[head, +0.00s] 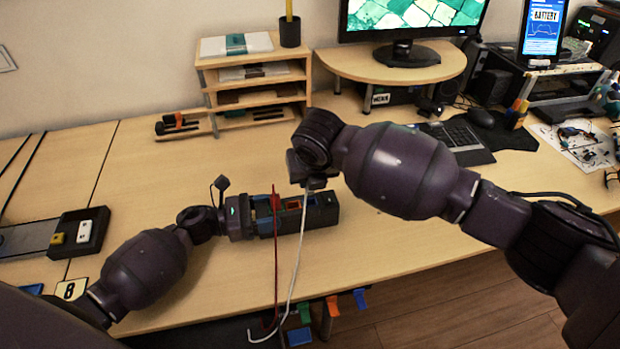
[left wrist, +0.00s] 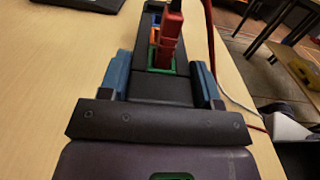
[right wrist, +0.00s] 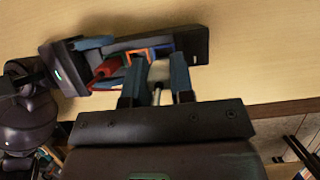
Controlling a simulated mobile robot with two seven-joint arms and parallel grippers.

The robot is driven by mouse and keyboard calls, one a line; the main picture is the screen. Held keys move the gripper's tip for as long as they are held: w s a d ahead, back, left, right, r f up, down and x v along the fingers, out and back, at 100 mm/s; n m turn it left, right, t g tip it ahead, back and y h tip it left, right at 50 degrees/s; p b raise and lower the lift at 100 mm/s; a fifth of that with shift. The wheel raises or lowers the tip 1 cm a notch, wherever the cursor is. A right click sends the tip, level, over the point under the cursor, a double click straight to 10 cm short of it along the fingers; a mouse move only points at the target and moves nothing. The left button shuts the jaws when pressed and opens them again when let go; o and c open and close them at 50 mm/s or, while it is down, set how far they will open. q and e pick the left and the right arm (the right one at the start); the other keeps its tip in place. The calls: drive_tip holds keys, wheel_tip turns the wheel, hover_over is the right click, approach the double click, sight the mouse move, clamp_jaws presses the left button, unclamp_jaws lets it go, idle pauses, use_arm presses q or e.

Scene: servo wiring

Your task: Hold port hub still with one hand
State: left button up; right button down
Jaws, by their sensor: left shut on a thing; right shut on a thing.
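The port hub (head: 325,212) is a long dark box with coloured ports on top, lying on the table. My left gripper (head: 250,217) is shut across one end of it; in the left wrist view its blue fingers flank the hub (left wrist: 160,88). A red plug (left wrist: 167,48) stands in the green-edged port, with a red cable (head: 276,260) trailing off the front edge. My right gripper (head: 314,184) is over the hub's other end, shut on a white plug (right wrist: 159,72) with a white cable (head: 296,255). I cannot tell whether the white plug touches the hub.
A wooden shelf unit (head: 252,88) stands behind the hub. A black tray with small blocks (head: 98,222) lies at the left. A keyboard (head: 455,137) and monitor stand (head: 400,62) are at the back right. Coloured clips (head: 332,305) hang at the front edge.

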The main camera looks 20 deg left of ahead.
drive_tip(key=shift+r, duration=1.15)
use_arm(q)
drive_tip(key=o, duration=1)
drive_tip(key=v, duration=1.2)
